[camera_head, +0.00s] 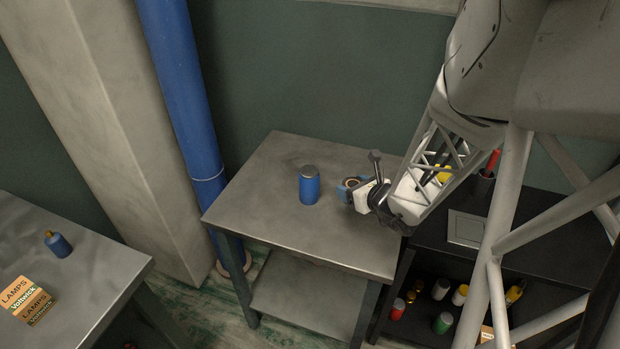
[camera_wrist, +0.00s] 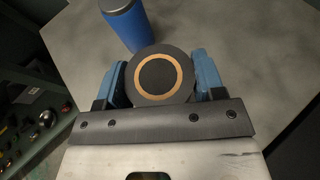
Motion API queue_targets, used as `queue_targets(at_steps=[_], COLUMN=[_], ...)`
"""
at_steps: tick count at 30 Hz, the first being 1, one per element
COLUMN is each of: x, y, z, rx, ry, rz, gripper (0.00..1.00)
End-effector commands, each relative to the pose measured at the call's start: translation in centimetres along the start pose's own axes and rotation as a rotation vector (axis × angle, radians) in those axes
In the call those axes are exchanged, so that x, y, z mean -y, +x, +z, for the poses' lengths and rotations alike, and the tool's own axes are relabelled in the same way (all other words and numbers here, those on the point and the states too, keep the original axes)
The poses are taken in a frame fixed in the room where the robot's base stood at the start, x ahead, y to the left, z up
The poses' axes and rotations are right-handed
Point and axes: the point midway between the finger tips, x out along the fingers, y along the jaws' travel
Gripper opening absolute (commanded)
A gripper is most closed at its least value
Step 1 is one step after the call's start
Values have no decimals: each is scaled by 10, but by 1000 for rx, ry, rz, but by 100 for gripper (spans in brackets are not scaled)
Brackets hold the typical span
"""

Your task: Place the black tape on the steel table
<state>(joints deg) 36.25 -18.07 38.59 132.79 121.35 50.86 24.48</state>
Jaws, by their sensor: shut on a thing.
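The black tape (camera_wrist: 160,77) is a round roll with a tan core ring, seen between the two blue fingers in the wrist view. My gripper (camera_wrist: 161,80) is shut on it, one finger on each side. In the head view my gripper (camera_head: 352,186) is over the right part of the steel table (camera_head: 262,218), with the tape mostly hidden between the fingers. I cannot tell whether the tape touches the table top.
A blue can (camera_head: 309,186) stands upright on the steel table, just left of my gripper. A black shelf unit (camera_head: 434,240) with several small cans is at the right. Another table (camera_head: 95,255) at the left holds a blue bottle (camera_head: 58,244) and a lamps box (camera_head: 25,300). The steel table's front left is clear.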

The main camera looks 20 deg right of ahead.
Motion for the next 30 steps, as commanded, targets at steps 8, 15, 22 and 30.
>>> queue_targets(at_steps=[8,15,22,30], x=[5,5,5,5], y=[-4,-3,3,13], z=[-1,-2,-18,-41], rx=[1,0,-2,0], ry=[4,4,6,4], rz=[-9,-9,-7,-8], gripper=[38,38,38,38])
